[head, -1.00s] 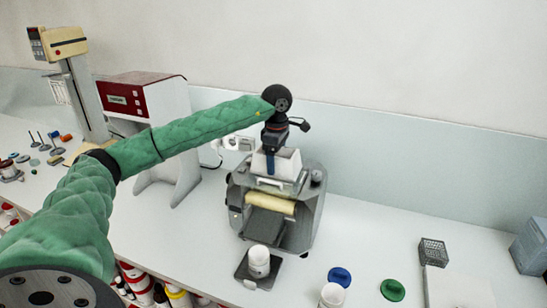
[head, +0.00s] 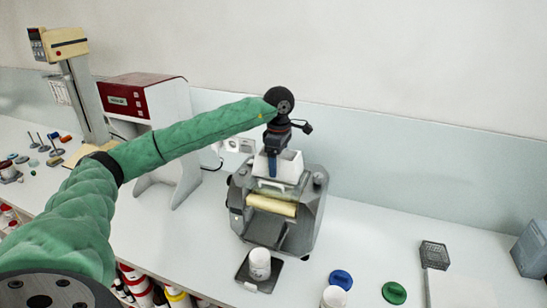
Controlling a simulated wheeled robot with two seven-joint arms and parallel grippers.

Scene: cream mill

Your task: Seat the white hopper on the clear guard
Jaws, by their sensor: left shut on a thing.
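The white hopper (head: 290,169) is at the top of the grey mill (head: 308,212), above its pale roller (head: 271,206). My left gripper (head: 272,166) comes down from above and is shut on the hopper's near wall; a blue finger shows in front of it. The clear guard cannot be made out; the hopper's lower edge and the mill's top overlap in the picture. I cannot tell whether the hopper touches the guard or is just above it. My right gripper is not in view.
A white jar (head: 260,264) stands on a dark plate (head: 243,275) before the mill. A blue lid (head: 341,279), a green lid (head: 394,293) and another jar (head: 333,297) are at the front right. A red-and-white machine (head: 165,105) stands left.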

